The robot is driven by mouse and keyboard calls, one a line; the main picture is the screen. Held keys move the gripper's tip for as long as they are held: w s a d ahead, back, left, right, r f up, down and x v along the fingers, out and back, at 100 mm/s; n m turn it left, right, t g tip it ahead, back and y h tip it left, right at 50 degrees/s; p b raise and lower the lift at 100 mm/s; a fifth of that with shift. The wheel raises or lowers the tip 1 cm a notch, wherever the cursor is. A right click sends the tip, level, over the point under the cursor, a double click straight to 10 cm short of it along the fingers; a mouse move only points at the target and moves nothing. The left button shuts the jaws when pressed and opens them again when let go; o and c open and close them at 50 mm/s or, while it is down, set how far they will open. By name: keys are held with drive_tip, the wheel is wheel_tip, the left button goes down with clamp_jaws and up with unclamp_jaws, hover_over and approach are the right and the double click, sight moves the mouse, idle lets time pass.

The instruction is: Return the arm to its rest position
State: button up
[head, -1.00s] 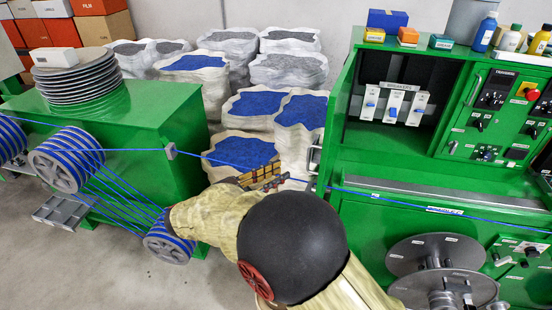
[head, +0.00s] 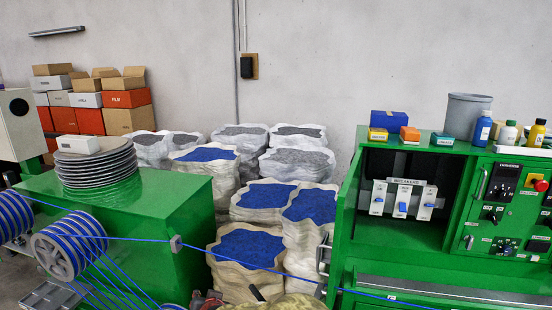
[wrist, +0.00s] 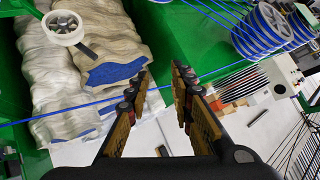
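My gripper (wrist: 161,78) is open in the wrist view, its two dark-and-tan fingers apart with nothing between them. In the head view only a bit of my arm's tan cover (head: 288,302) and small parts near the gripper show at the bottom edge; the rest is out of frame. The blue cable (head: 140,239) runs from the striped reel (head: 70,247) past the green cabinet to the green machine. It also crosses behind the fingers in the wrist view (wrist: 65,115).
Open sacks of blue and grey granules (head: 245,248) stand between the green cabinet (head: 160,205) and the green machine (head: 350,235). The machine holds several white breakers (head: 402,199), with bottles and small boxes on top. Stacked discs (head: 97,168) sit on the cabinet.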

drive_tip(key=s+d+r+n+g+h+b, duration=0.1)
drive_tip(key=s+d+g+h, duration=0.15)
drive_tip(key=s+d, duration=1.2)
drive_tip(key=s+d+r+n+g+h+b, duration=0.15)
drive_tip(key=s+d+g, duration=0.25)
drive_tip(key=s+d, duration=1.05)
drive_tip(key=d+r+m+t+b, duration=0.1)
drive_tip(key=d+r, duration=0.3)
drive_tip(key=d, duration=0.6)
drive_tip(key=shift+w+m+t+h, duration=0.35)
drive_tip(key=shift+m+t, duration=0.2)
drive_tip(key=shift+t, duration=0.3)
drive_tip(key=shift+d, duration=0.1)
drive_tip(key=shift+c, duration=0.2)
